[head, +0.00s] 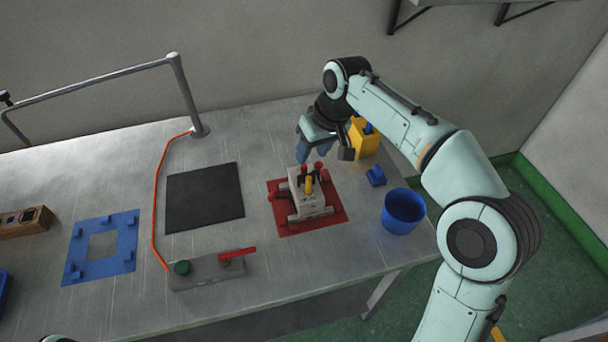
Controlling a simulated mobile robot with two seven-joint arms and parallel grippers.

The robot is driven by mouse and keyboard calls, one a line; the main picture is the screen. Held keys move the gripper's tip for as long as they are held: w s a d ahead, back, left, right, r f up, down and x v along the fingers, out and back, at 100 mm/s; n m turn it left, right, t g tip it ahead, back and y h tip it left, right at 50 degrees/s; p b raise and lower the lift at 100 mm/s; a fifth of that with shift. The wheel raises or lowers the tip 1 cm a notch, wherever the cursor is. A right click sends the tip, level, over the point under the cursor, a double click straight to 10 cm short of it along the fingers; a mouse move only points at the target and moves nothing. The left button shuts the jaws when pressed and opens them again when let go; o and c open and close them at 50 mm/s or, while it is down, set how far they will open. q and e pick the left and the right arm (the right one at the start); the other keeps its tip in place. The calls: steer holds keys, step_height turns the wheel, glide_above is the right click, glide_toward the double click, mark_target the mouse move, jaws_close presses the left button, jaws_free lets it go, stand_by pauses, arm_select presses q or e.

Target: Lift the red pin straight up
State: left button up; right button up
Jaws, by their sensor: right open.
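A light grey block-shaped mould (312,206) sits on a red mat (284,228) at the middle right of the table. A red pin (318,166) stands up at its back, with other red knobs beside it and a yellow part (309,185) in front. I cannot tell which red piece is the task's pin. Contact with a pin cannot be made out. My left gripper is not in view.
A blue cup (403,211), a small blue block (376,176) and a yellow container (364,138) stand right of the mould. Left are a black mat (205,197), a blue frame (72,268) and a grey panel with a red lever (238,253).

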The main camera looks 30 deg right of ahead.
mark_target(305, 166)
steer(key=x, duration=0.5)
steer(key=shift+w+b, duration=0.15)
steer(key=shift+b, duration=0.2)
jaws_close()
